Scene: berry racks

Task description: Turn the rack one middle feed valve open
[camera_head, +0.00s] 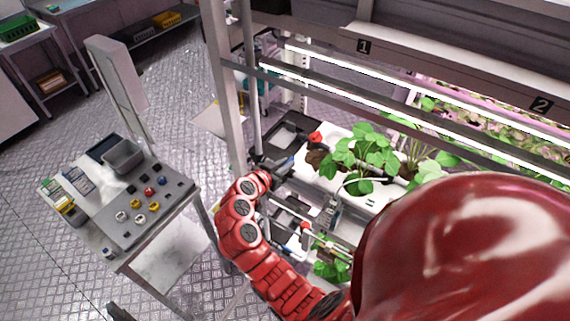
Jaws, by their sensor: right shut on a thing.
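Rack one, marked by the black "1" sign (363,46), stands at the centre right. My right gripper (284,164), dark and small in the head view, is at the left end of the rack's plant shelf, at the end of the red arm. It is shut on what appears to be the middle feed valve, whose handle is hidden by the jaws. A red knob (315,137) shows just above and right of the gripper, and another red knob (305,228) shows lower down. The valve's angle cannot be told. My left gripper is not in view.
Leafy plants (365,150) sit on the white shelf right of the gripper. A grey rack post (228,90) stands close left of my wrist. A table with a grey tub (122,156) and coloured knobs is at the left. Floor between is clear.

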